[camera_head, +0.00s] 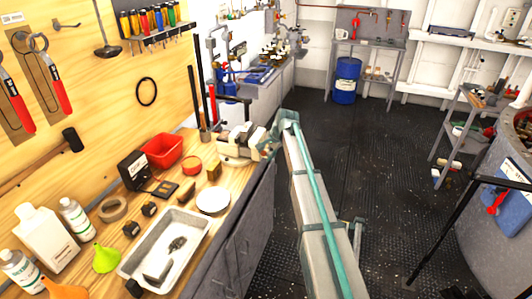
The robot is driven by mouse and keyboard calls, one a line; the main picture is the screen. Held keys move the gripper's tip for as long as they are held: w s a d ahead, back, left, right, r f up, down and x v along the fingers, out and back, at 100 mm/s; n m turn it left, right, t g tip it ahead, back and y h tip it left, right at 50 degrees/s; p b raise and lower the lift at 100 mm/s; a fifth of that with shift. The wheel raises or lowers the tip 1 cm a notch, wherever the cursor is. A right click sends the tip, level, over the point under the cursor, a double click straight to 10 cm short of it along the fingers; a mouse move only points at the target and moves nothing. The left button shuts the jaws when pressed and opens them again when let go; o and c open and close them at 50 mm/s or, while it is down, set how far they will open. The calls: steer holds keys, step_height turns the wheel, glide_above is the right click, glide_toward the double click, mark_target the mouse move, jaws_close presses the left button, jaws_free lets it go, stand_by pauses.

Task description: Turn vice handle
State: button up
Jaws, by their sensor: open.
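The bench vice (238,146) is pale beige and grey. It is mounted near the right edge of the wooden workbench, towards its far end. My arm reaches from the bottom of the picture to the vice. My gripper (264,150) is small in the picture, just at the right side of the vice, by its front end. It is open. The vice handle cannot be made out clearly; my gripper and arm end cover that side. Whether the gripper touches the handle cannot be told.
On the workbench (188,213) are a metal tray (140,272), a white plate (212,200), a red bin (164,151), bottles and a green funnel (106,257). Tools hang on the wooden wall. A blue barrel (347,82) stands at the back. The dark floor (385,170) right of my arm is mostly clear.

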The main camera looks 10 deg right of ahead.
steer(key=shift+w+a+f, duration=0.1)
steer(key=shift+f, duration=0.3)
jaws_close()
